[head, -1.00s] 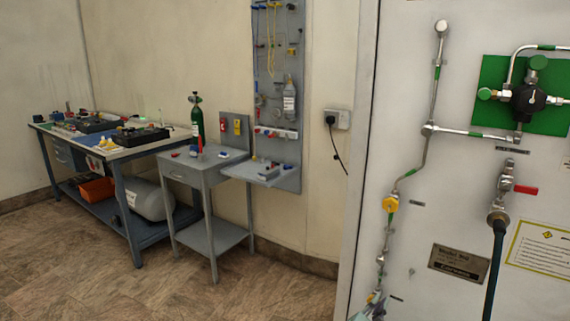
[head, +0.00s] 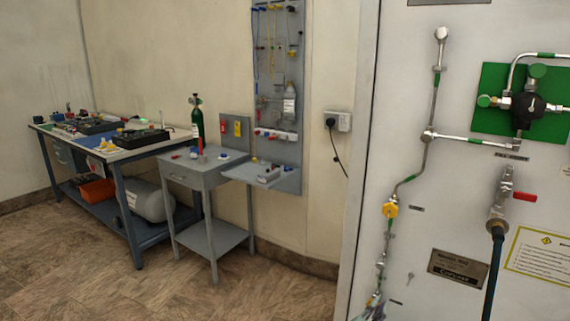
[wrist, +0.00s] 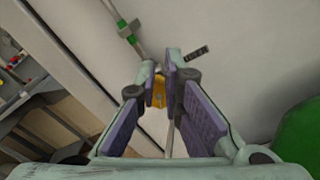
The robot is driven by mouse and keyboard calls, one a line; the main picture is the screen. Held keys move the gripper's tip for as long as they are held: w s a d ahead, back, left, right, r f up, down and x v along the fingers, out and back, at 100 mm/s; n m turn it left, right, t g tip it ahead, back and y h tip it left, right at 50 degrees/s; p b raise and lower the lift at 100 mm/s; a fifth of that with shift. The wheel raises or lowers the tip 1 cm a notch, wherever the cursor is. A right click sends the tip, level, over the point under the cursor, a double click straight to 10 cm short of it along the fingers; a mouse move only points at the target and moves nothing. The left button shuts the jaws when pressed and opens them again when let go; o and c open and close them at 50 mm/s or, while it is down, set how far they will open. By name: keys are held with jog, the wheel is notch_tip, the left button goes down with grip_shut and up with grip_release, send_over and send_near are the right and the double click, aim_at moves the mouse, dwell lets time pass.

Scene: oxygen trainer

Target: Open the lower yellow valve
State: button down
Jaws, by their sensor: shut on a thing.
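The lower yellow valve shows in the wrist view as a small yellow knob (wrist: 158,94) between the fingertips. My gripper (wrist: 161,78) is shut on it, with the purple-padded fingers on either side. In the head view, only the tip of my gripper (head: 373,303) shows at the bottom edge, at the lower end of the pipe line on the white panel. Another yellow valve (head: 390,210) sits higher on the same pipe, apart from my gripper.
The white panel (head: 405,130) also carries a black regulator (head: 526,104) on a green plate, a red-handled valve (head: 524,196) with a dark hose, and a metal nameplate (head: 458,268). A grey stand (head: 200,170) and a workbench are at the left. The floor between is clear.

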jog(key=shift+r+v, duration=0.2)
jog(key=shift+v, duration=1.15)
jog(key=shift+r+v, duration=0.2)
jog(key=shift+v, duration=1.1)
jog(key=shift+w+a, duration=0.1)
jog(key=shift+a, duration=0.05)
